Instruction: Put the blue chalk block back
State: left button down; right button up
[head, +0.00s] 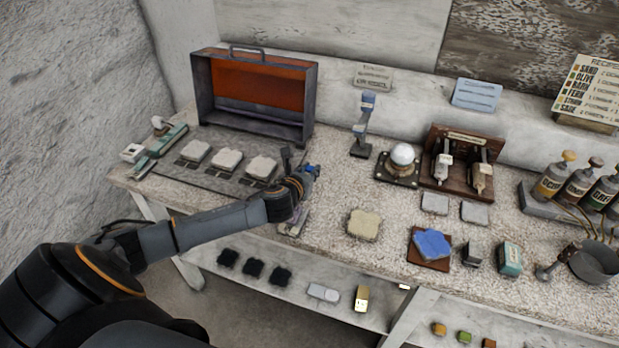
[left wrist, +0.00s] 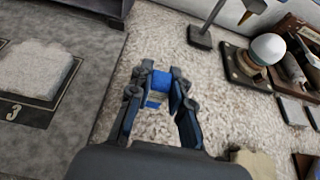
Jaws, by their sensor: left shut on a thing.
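The blue chalk block (left wrist: 158,88) is between the fingertips of my left gripper (left wrist: 158,92) in the left wrist view. It has a paler band near its lower part. In the head view my left gripper (head: 308,176) is over the counter, just right of the grey mat, and a small blue bit of the block shows at its tip. The gripper is shut on the block. I cannot tell whether the block touches the counter. My right gripper is not in view.
A grey box with an orange panel (head: 262,88) stands behind the mat with white plaster pieces (head: 228,160). A stand with a blue top (head: 363,125) and a white sphere (head: 402,154) stand right of my gripper. A blue cloth (head: 432,243) lies nearer the front.

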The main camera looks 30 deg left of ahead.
pick_arm(q)
jog(key=shift+f, duration=1.4)
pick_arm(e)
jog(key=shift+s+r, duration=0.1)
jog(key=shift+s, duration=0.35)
pick_arm(q)
jog(key=shift+s, duration=0.1)
jog(key=c, duration=1.2)
grip_release()
jog(key=shift+f, duration=0.1)
jog(key=shift+s+d+r, duration=0.1)
jog(key=shift+r, duration=0.1)
jog(key=v, duration=1.1)
jog(key=shift+s+d+r, duration=0.1)
jog(key=shift+s+r, duration=0.05)
jog(key=shift+s, duration=0.2)
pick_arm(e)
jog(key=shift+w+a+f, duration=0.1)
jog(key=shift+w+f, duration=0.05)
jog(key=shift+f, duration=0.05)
